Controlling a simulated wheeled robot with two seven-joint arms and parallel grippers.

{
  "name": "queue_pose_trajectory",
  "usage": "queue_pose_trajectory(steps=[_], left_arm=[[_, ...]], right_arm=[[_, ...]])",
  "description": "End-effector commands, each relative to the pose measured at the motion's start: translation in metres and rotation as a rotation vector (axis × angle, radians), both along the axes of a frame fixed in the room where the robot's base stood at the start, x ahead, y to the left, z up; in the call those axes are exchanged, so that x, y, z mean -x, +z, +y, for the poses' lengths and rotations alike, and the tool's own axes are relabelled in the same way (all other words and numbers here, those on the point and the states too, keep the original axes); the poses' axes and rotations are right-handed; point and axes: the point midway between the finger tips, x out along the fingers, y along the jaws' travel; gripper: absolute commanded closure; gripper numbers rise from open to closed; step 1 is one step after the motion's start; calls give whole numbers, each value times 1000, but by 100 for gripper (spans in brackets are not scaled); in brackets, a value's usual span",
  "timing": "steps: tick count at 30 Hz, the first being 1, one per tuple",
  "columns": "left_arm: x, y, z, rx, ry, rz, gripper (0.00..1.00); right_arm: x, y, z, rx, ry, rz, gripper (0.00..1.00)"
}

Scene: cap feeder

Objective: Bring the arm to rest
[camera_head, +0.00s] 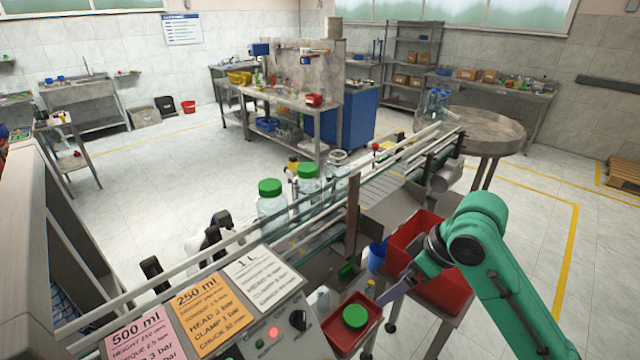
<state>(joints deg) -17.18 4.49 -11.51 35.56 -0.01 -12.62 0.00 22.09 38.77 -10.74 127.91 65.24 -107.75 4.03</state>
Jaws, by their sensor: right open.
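My right arm (490,255) is green and comes in from the lower right, bent at a joint, with its forearm reaching left and down. My right gripper (382,297) is open, beside the right edge of a small red tray (336,338); its fingertips are small and hard to make out. A green cap (355,317) lies in that tray, apart from the gripper. I see nothing held in the gripper. My left gripper does not show.
A conveyor (322,222) carries glass jars, two with green lids (270,187) and one open jar (338,160). A control panel (272,335) with coloured cards stands front left. A larger red bin (445,285) is partly behind my arm. A round steel table (490,130) stands behind.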

Motion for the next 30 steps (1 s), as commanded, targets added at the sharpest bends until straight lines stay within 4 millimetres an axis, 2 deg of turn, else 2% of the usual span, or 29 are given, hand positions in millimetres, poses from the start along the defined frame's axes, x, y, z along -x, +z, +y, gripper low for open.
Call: queue_pose_trajectory(steps=[2,6,10,15,21,26,30], left_arm=[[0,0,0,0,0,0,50],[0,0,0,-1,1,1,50],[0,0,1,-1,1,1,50],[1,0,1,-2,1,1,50],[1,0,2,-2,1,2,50],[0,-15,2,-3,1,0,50],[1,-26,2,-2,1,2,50]], right_arm=[[4,-16,5,-7,-18,5,0],[22,-69,13,-20,-131,-1,0],[48,-108,8,-1,-266,-9,0],[85,-140,-11,63,-417,-6,0],[137,-162,-42,183,-573,13,0],[126,-232,-42,200,-565,33,0],[126,-298,-41,208,-558,56,0]])
